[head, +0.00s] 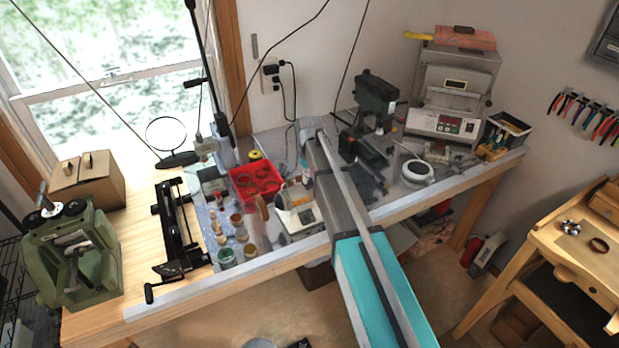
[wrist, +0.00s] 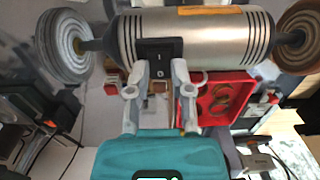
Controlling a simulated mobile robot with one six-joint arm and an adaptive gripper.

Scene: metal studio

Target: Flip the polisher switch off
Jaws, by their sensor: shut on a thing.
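The polisher (wrist: 222,42) fills the top of the wrist view. It has a silver motor drum with black grooves and an orange label. A pale grey buffing wheel (wrist: 66,46) is on its left end and a brown wheel (wrist: 299,36) on its right. Its black rocker switch (wrist: 159,51), with white marks, is on the drum's near side. My gripper (wrist: 160,70) has its grey fingertips at the switch's lower left and right edges, shut on the switch. Which way the rocker is tipped I cannot tell. In the head view my arm hides the gripper.
A red tray (head: 255,180) stands on the workbench, with several small jars (head: 228,257) near the front edge. A green rolling mill (head: 72,255) and cardboard box (head: 88,182) stand left. A drill press (head: 376,108) and white machine (head: 451,100) stand at the back right.

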